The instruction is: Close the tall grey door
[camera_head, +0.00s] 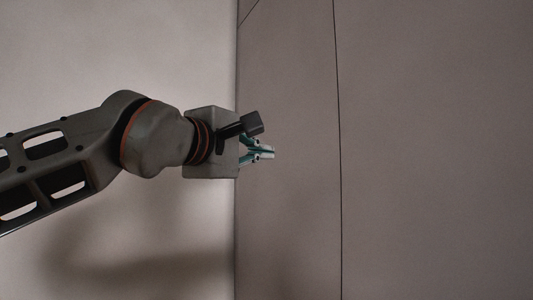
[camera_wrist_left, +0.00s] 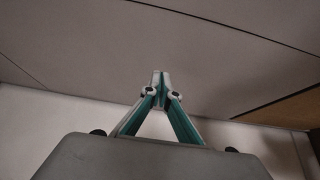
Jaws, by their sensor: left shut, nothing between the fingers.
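Tall grey panels fill the right half of the head view, split by a thin, near-vertical dark seam. The wide grey panel right of the seam (camera_head: 435,150) looks like the tall grey door, but I cannot tell for sure which panel is the door. No clear opening shows at the seam. My left gripper (camera_head: 272,152) is shut and empty, in front of the narrower grey panel (camera_head: 290,230) left of the seam. Its closed teal fingers also show in the left wrist view (camera_wrist_left: 160,76), against a grey surface. I cannot tell whether the tips touch it. My right gripper is out of view.
A pale wall (camera_head: 90,50) stands on the left, with my arm's shadow on it. In the left wrist view a brown wood-like strip (camera_wrist_left: 285,110) lies at the right, beside a dark edge. No loose objects show.

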